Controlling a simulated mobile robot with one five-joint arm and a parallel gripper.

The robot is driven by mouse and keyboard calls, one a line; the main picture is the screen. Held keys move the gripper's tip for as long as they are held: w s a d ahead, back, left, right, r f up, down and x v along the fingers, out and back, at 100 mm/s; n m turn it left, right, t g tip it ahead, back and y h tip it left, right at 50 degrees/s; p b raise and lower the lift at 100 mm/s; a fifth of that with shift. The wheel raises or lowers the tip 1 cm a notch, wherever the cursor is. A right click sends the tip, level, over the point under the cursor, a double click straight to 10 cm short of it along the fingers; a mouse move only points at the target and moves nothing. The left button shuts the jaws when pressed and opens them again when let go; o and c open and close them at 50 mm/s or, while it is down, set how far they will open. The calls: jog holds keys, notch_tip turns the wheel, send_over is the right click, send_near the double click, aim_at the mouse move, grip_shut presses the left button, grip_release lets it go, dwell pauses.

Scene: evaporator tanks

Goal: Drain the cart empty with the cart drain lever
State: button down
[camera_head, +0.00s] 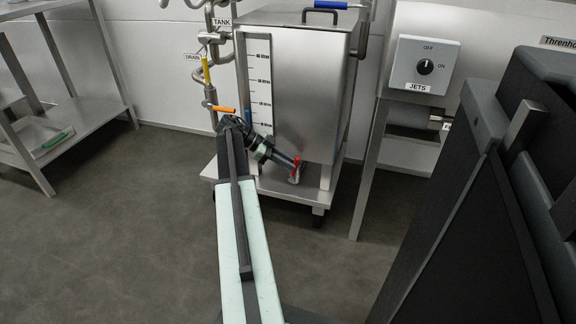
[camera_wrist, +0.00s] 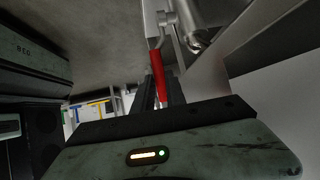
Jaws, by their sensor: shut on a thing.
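The steel cart (camera_head: 295,85) stands on a low wheeled base in the middle of the head view, with a litre scale (camera_head: 260,85) on its front left face. Its red drain lever (camera_head: 297,164) is low on the front, by a small steel outlet (camera_head: 295,178). In the wrist view the red lever (camera_wrist: 157,76) runs down between the two dark fingers, below a steel valve pipe (camera_wrist: 190,30). My gripper (camera_head: 292,161) is shut on the red lever; the fingers hide its lower end in the wrist view (camera_wrist: 160,92). The liquid level inside the cart cannot be told.
Tank and drain pipes with a yellow lever (camera_head: 205,70) and an orange lever (camera_head: 222,109) stand left of the cart. A jets switch box (camera_head: 424,66) is to the right. A steel shelf (camera_head: 75,135) stands at far left. Dark equipment (camera_head: 480,200) fills the right. Floor at lower left is clear.

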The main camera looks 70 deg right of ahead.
jog(key=c, duration=1.4)
grip_release()
jog(key=shift+s, duration=0.15)
jog(key=shift+o, duration=0.2)
jog(key=p+v, duration=0.4)
jog(key=v, duration=0.4)
